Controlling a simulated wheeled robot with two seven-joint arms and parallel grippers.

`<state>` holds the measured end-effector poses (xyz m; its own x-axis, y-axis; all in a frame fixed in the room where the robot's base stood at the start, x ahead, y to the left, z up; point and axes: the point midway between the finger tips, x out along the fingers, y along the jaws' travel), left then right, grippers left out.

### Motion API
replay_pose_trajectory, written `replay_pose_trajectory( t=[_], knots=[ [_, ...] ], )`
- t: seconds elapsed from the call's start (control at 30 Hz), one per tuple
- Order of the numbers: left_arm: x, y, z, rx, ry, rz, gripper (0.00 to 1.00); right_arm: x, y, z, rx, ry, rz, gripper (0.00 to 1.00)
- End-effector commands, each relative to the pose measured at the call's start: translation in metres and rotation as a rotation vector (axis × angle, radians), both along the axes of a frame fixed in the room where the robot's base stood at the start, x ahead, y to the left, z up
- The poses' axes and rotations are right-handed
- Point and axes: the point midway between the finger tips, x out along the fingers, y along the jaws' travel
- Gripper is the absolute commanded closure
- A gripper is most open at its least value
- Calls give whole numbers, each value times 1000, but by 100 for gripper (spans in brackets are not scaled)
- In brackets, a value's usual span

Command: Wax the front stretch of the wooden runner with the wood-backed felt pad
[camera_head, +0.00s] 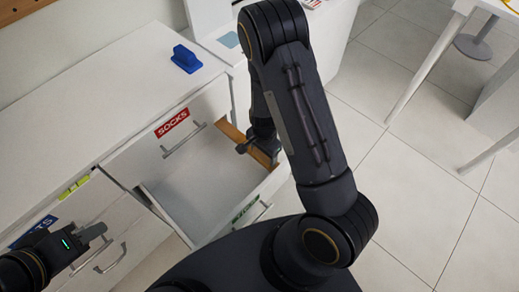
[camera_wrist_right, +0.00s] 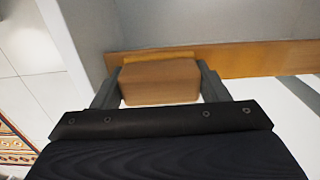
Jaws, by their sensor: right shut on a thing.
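The wooden runner (camera_head: 230,132) is an orange-brown strip along the right side of the open drawer. In the right wrist view the runner (camera_wrist_right: 265,60) crosses the picture behind the pad. My right gripper (camera_wrist_right: 160,86) is shut on the wood-backed pad (camera_wrist_right: 160,83), a brown block between its two fingers. A thin yellow felt edge (camera_wrist_right: 150,57) shows on the pad's far side, at the runner; I cannot tell whether it presses on it. In the head view my right gripper (camera_head: 250,145) is at the runner, partly hidden by my arm. My left gripper (camera_head: 97,240) is empty, fingers apart, beside the lower drawer fronts.
The open drawer (camera_head: 205,190) looks empty inside. A blue handled block (camera_head: 186,58) stands on the white cabinet top (camera_head: 110,85). A red SOCKS label (camera_head: 172,123) marks a drawer front. A white table (camera_head: 440,50) stands at the right on clear tiled floor.

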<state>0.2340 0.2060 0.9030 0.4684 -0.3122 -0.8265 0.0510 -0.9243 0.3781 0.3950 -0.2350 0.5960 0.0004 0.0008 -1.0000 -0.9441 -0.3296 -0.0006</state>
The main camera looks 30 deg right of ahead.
Motion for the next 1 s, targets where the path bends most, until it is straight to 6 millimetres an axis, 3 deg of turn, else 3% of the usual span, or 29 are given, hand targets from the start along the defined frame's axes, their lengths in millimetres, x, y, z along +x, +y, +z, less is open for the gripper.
replay_pose_trajectory(
  t=[0.37,1.0],
  knots=[
    [0,0,2,0,0,0,64,-1,0,2,0,0,0,60],
    [0,0,57,0,0,0,64,-1,0,64,0,0,0,60]
  ],
)
